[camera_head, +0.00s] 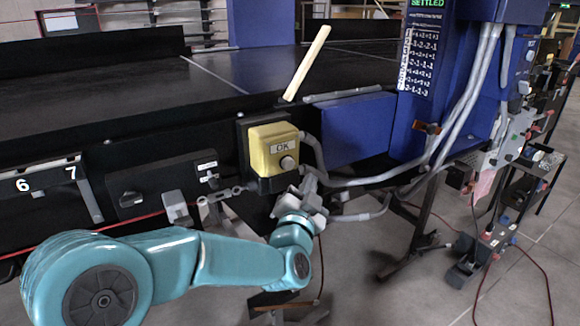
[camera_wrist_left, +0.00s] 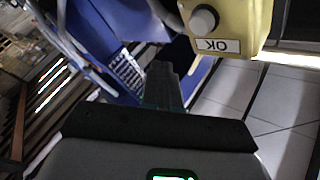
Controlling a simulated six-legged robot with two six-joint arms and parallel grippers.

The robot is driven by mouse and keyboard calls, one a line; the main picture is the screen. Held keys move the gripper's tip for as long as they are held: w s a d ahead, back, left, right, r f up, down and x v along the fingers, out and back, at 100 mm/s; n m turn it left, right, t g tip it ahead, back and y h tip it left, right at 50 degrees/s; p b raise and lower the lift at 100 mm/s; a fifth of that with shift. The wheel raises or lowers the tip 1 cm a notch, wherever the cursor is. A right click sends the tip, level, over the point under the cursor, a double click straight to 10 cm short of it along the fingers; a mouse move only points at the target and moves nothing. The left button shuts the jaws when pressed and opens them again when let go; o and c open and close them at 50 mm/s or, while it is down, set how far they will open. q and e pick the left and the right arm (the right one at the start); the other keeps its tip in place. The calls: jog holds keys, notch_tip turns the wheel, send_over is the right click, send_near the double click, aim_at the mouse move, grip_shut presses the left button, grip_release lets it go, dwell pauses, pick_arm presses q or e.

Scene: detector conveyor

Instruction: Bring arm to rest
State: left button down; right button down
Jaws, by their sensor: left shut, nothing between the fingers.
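My left arm comes in from the left in the head view, and my left gripper (camera_head: 308,184) is just below the yellow OK button box (camera_head: 272,148). The gripper is shut and empty. From this view I cannot tell whether it touches the box. In the left wrist view the shut fingers (camera_wrist_left: 162,85) point up the picture, and the yellow OK box (camera_wrist_left: 235,25) with its grey knob is upside down at the upper right, apart from the fingers. My right gripper is not in view.
A black conveyor (camera_head: 130,85) runs behind the box. A blue cabinet (camera_head: 425,60) with a display reading SETTLED stands at the right, with grey cables (camera_head: 470,110) hanging from it. A pale wooden stick (camera_head: 307,63) stands tilted above the box.

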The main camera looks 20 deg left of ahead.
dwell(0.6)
pick_arm(q)
jog(key=s+a+f+g+h+p, duration=0.1)
jog(key=s+f+g, duration=0.25)
jog(key=f, duration=1.05)
jog(key=s+a+f+g+h+p, duration=0.1)
jog(key=s+a+f+g+p, duration=0.2)
jog(key=f, duration=1.1)
jog(key=s+d+f+n+g+h, duration=0.1)
jog(key=s+d+f+g, duration=0.25)
jog(key=s+f, duration=0.4)
jog(key=s+d+f+n+g+h, duration=0.1)
jog(key=s+d+f+n+g, duration=0.1)
jog(key=s+f+g, duration=0.35)
jog(key=s+d+f+n+g+h, duration=0.1)
jog(key=s+d+n, duration=0.1)
jog(key=s, duration=0.5)
jog(key=s+d+f+n+g+h, duration=0.1)
jog(key=s+d+n+g, duration=0.1)
jog(key=s, duration=0.5)
jog(key=shift+s+d+n, duration=0.15)
jog(key=shift+s+n, duration=0.25)
jog(key=shift+n, duration=0.1)
